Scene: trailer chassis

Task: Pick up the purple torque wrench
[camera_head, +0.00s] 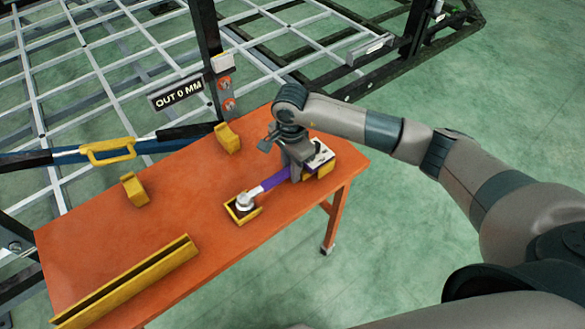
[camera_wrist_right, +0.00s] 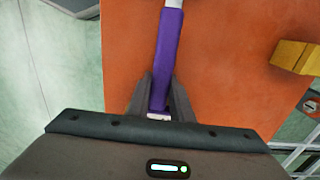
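The purple torque wrench (camera_head: 268,184) lies on the orange table, its silver head in a small open yellow holder (camera_head: 240,217). In the right wrist view its purple handle (camera_wrist_right: 169,45) runs straight up the picture from between my fingers. My right gripper (camera_head: 292,170) is down over the handle's far end. In the right wrist view the right gripper (camera_wrist_right: 161,85) has one finger on each side of the handle, close against it with no clear gap. In the head view the gripper hides part of the handle. My left gripper is not in view.
The orange table (camera_head: 120,235) also bears a long yellow channel (camera_head: 130,283) at the front and two yellow brackets (camera_head: 134,190) (camera_head: 228,138). The trailer frame (camera_head: 110,50) stands behind. The table's middle is clear.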

